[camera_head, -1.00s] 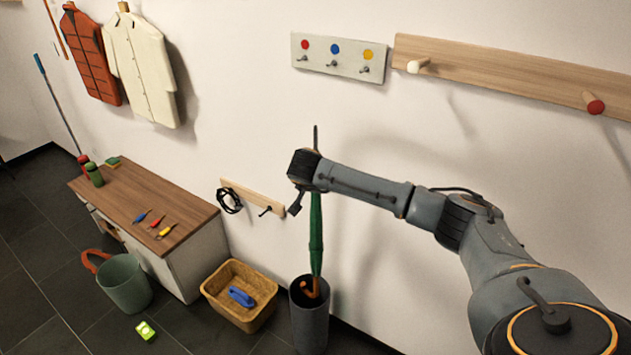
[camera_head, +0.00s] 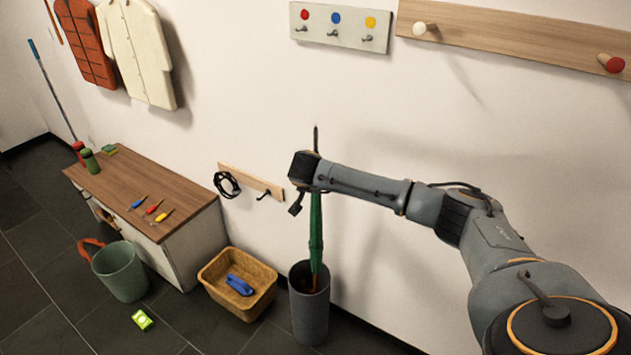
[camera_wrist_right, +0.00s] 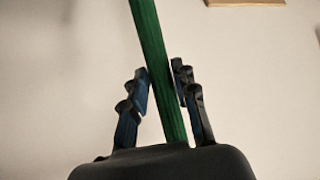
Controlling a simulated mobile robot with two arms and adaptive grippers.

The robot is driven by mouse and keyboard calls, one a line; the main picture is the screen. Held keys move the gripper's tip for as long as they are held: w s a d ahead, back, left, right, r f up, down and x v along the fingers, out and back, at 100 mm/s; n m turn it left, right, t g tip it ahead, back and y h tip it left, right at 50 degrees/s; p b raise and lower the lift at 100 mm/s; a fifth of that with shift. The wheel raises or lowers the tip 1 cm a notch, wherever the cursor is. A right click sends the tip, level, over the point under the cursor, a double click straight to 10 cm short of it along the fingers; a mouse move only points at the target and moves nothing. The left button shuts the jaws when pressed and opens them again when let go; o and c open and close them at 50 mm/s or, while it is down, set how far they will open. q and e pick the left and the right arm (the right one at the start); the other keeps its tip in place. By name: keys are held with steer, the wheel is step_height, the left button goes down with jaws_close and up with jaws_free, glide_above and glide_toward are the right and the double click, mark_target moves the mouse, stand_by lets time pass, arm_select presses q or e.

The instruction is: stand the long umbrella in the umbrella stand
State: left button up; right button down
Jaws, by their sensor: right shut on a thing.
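The long umbrella (camera_head: 316,235) is green and hangs nearly upright, with its thin dark tip up and its orange-brown handle end down. The umbrella stand (camera_head: 309,315) is a dark grey cylinder on the floor by the wall. The handle end is inside the stand's mouth, its hook hidden by the rim. My right gripper (camera_wrist_right: 162,88) is shut on the umbrella, with a finger on each side of the green canopy in the wrist view. In the head view the wrist largely hides the fingers. My left gripper is not in view.
A wicker basket (camera_head: 260,298) with a blue item (camera_head: 240,285) stands just left of the stand. A wall rail with hooks (camera_head: 250,182) is behind and left of the umbrella. A wooden-topped cabinet (camera_head: 125,185) and a green bucket (camera_head: 120,272) are farther left.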

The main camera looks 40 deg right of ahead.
mark_target(316, 204)
steer(key=shift+f+b, duration=2.85)
steer(key=shift+f, duration=1)
steer(key=c, duration=1)
jaws_free()
steer(key=shift+s+f, duration=0.1)
steer(key=v, duration=1.2)
